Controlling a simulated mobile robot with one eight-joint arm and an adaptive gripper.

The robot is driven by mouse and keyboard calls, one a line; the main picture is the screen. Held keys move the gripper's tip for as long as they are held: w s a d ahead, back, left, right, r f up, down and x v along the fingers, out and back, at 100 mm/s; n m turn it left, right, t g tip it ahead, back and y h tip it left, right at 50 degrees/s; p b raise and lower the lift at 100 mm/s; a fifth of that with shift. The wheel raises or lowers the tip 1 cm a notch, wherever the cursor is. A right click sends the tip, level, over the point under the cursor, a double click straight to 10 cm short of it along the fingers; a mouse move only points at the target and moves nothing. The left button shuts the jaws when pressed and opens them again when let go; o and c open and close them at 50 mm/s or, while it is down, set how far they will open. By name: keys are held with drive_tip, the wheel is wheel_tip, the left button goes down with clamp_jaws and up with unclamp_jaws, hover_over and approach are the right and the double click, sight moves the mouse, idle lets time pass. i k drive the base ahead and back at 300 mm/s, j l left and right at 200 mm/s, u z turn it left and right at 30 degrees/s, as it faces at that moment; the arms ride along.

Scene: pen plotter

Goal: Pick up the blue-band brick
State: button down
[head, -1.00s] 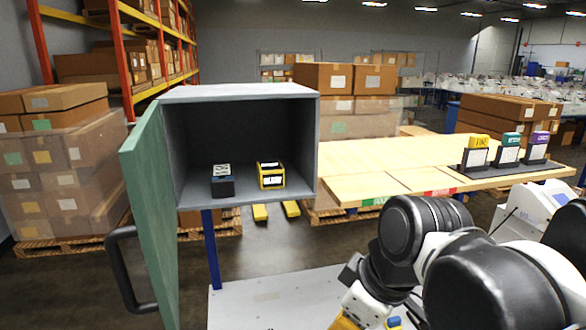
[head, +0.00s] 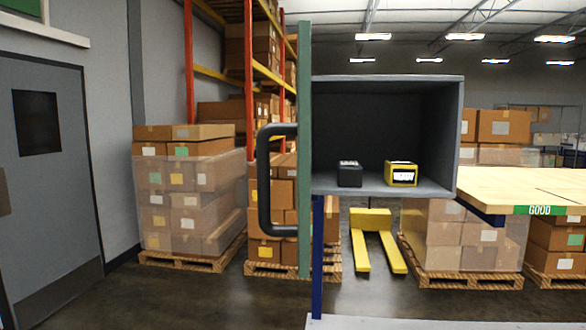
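A small dark brick (head: 349,174) stands on the floor of an open grey cabinet (head: 459,130). It has a pale top, and I cannot make out a blue band on it in the current head view. A yellow brick (head: 401,174) with a black-and-white label stands to its right, with a small gap between them. The cabinet's green door (head: 304,150) is swung open and seen nearly edge-on, with a black handle (head: 264,190) on its left. My gripper and arm are not in view.
A wooden table (head: 530,184) with a green GOOD label adjoins the cabinet on the right. A yellow pallet jack (head: 372,225) and loaded pallets stand behind. A grey door (head: 62,170) is at left. Open floor lies at lower left.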

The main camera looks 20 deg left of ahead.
sight(349, 173)
drive_tip(key=j+u, duration=0.35)
drive_tip(key=i+j+u, duration=0.1)
drive_tip(key=j+u, duration=0.3)
drive_tip(key=i+l, duration=0.1)
drive_tip(key=l, duration=0.2)
drive_tip(key=i+l, duration=0.1)
drive_tip(key=l, duration=0.2)
drive_tip(key=i+l, duration=0.1)
drive_tip(key=l, duration=0.2)
